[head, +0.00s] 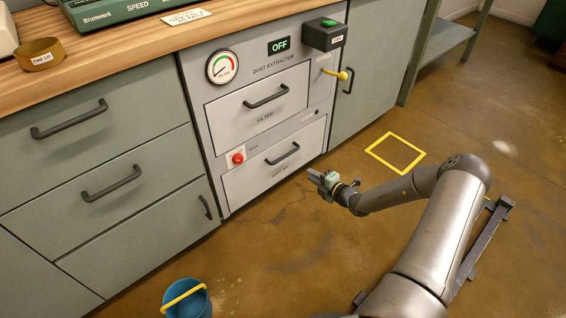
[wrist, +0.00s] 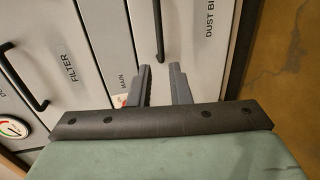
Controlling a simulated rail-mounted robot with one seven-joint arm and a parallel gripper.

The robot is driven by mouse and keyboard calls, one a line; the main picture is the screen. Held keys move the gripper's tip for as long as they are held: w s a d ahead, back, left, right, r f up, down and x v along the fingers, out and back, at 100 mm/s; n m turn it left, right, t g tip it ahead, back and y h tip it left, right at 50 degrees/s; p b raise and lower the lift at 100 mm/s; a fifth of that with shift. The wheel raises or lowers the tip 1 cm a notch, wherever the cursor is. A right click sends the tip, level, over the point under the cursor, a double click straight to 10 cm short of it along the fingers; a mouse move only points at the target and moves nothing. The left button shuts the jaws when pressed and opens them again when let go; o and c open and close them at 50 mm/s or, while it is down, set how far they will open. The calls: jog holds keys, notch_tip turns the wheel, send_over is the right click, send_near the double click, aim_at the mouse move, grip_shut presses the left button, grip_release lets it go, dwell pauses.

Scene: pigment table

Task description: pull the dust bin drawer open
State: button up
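The dust bin drawer (head: 247,181) is the lower light grey front of the dust extractor. It sits flush with the cabinet and looks shut. Its black bar handle (head: 282,154) is at its upper middle; the handle also shows in the wrist view (wrist: 158,28). My gripper (head: 316,177) is low in front of the drawer's right part, to the lower right of the handle and apart from it. In the wrist view my two fingers (wrist: 161,68) are spread with nothing between them. One end of the handle lines up with the gap, beyond the fingertips.
The filter drawer (head: 235,118) with its own handle is just above. A red knob (head: 238,158) sits left of the dust bin handle. A yellow lever (head: 337,73) sticks out at the upper right. A blue bucket (head: 190,304) stands on the floor. The floor before the drawer is clear.

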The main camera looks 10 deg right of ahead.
aim_at(283, 157)
jog(key=shift+b+x, duration=3.3)
jog(key=shift+x, duration=5.2)
jog(key=shift+r, duration=0.15)
grip_shut()
